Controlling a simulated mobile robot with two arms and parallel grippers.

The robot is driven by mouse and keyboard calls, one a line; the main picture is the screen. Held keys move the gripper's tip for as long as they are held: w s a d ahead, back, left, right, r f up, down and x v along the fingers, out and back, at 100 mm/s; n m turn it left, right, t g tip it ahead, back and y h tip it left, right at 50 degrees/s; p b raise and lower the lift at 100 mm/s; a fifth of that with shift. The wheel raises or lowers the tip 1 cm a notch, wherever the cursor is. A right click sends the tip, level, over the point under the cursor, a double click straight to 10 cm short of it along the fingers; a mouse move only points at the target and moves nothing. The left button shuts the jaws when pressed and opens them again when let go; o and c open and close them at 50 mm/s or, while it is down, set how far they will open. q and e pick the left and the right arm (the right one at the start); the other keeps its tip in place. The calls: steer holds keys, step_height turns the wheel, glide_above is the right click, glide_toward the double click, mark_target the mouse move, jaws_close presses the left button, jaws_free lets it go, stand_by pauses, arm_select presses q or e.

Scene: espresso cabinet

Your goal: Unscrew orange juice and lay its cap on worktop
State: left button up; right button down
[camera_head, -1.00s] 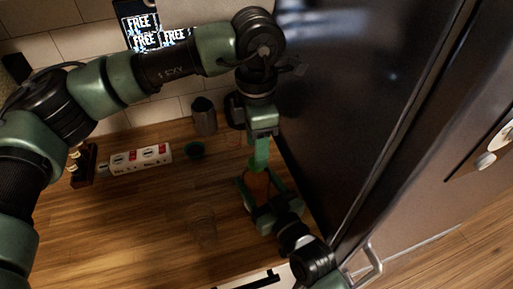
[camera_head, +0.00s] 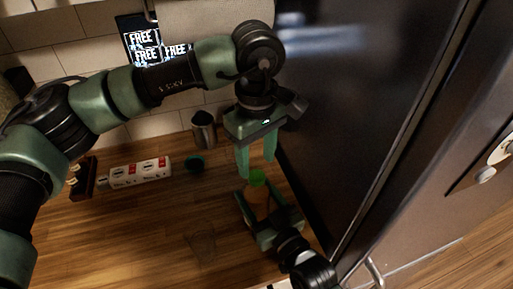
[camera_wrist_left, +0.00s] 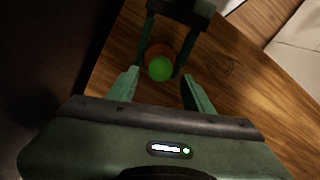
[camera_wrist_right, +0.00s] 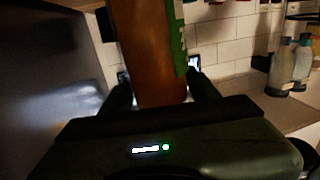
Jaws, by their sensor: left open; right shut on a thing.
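The orange juice bottle (camera_head: 259,197) stands upright, with its green cap (camera_head: 257,178) on top. My right gripper (camera_head: 268,208) is shut around the bottle's body; the right wrist view shows the orange bottle (camera_wrist_right: 150,60) with a green label between its fingers. My left gripper (camera_head: 256,167) is open and points down just above the cap, one finger to each side. In the left wrist view the round green cap (camera_wrist_left: 160,68) lies between the open fingers, and I cannot tell whether they touch it.
A tall dark cabinet (camera_head: 360,90) stands close on the right. The worktop's front left is clear.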

mark_target(256, 175)
arm_select(q)
steer(key=shift+f, duration=2.65)
jaws_close()
steer(key=n, duration=1.1)
steer(key=shift+r, duration=0.1)
steer(key=shift+o, duration=0.4)
jaws_free()
